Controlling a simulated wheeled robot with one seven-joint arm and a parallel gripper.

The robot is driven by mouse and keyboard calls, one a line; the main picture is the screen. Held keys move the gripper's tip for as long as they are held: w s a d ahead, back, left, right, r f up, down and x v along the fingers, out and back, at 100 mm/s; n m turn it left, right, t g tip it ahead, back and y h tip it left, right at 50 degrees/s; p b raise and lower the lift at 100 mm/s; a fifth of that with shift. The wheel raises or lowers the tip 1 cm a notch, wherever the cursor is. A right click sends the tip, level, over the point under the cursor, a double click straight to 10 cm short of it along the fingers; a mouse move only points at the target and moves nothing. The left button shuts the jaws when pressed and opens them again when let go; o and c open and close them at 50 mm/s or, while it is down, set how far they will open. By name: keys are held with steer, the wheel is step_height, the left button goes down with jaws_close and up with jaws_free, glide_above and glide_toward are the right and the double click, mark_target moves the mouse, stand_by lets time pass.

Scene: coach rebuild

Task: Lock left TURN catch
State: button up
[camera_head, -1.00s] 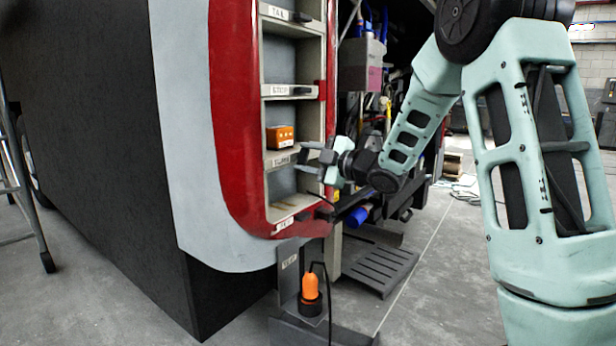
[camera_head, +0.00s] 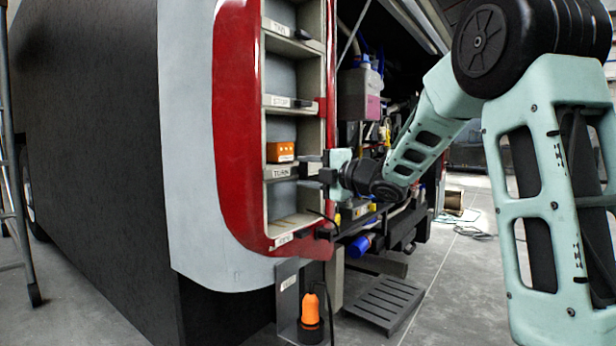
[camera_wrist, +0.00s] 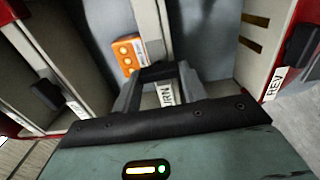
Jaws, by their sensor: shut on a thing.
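The TURN label (camera_head: 282,172) is on a ledge in the grey light column of the red-edged coach rear. It also shows between my fingers in the wrist view (camera_wrist: 166,95). My gripper (camera_head: 311,171) is at the right end of this ledge, shut on the dark TURN catch (camera_wrist: 158,72). The fingers and gripper body hide most of the catch, so I cannot tell its exact angle. An orange box (camera_head: 281,151) sits on the ledge just above the label.
The STOP catch (camera_head: 301,103) and TAIL catch (camera_head: 303,34) are above, and the REV catch (camera_head: 322,233) is below. An orange lamp (camera_head: 310,308) stands on a low bracket. A slatted step (camera_head: 384,299) lies to the right.

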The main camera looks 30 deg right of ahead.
steer(key=o, duration=1)
steer(key=p+v, duration=0.1)
steer(key=v, duration=1.6)
steer(key=shift+s+p, duration=0.25)
steer(key=shift+p, duration=0.05)
